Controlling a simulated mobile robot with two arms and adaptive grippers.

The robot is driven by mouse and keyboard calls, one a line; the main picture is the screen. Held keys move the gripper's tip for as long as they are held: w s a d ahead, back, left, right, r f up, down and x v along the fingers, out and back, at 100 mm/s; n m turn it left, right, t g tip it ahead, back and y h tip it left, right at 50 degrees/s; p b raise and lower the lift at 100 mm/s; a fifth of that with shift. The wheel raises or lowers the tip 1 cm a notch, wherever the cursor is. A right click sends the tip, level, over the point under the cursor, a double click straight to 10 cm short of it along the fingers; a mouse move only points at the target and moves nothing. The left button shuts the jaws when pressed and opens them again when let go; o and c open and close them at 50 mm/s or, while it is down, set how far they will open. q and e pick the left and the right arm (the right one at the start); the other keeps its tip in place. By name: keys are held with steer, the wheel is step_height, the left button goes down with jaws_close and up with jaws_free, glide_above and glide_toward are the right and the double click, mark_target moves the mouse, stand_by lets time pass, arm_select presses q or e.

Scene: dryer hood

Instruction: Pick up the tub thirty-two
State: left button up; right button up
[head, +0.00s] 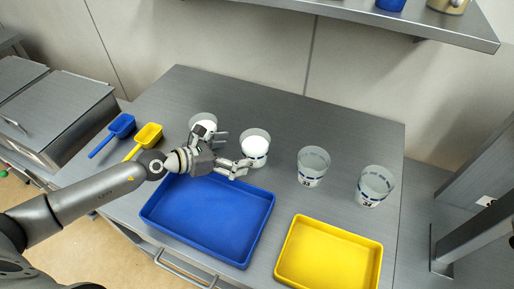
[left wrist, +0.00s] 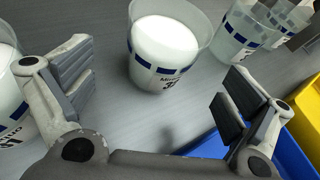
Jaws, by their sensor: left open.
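Several clear tubs with blue-marked labels stand in a row on the grey table. The second from the left, holding white contents, is in the position of tub thirty-two (head: 255,147); it also shows upright in the left wrist view (left wrist: 166,50), its number hard to read. My left gripper (head: 232,153) is open and empty, just left of this tub in the head view. In the left wrist view the tub stands ahead of the gap between the fingers, with no clear contact. The leftmost tub (head: 203,121), also with white contents, is partly hidden behind the gripper. My right gripper is not in view.
Tubs marked 33 (head: 313,168) and 34 (head: 374,187) stand to the right. A blue tray (head: 212,222) lies below my gripper, with a yellow tray (head: 328,256) beside it. Blue (head: 121,126) and yellow (head: 149,135) scoops lie left. A shelf (head: 400,22) hangs above.

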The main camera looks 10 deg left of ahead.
mark_target(243, 151)
arm_select(q)
steer(key=x, duration=0.2)
steer(key=shift+w+d, duration=0.2)
steer(key=shift+d, duration=0.1)
steer(key=shift+w+d+f+p, duration=0.2)
steer(key=shift+w+d+p, duration=0.15)
steer(key=shift+d+p, duration=0.15)
steer(key=x, duration=0.3)
steer(key=shift+d, duration=0.15)
steer(key=shift+w+d+f, duration=0.3)
steer(key=shift+w, duration=0.05)
steer(key=shift+s, duration=0.1)
steer(key=shift+c, duration=1)
steer(key=c, duration=0.9)
steer(key=shift+c, duration=1.1)
steer(key=shift+r, duration=0.15)
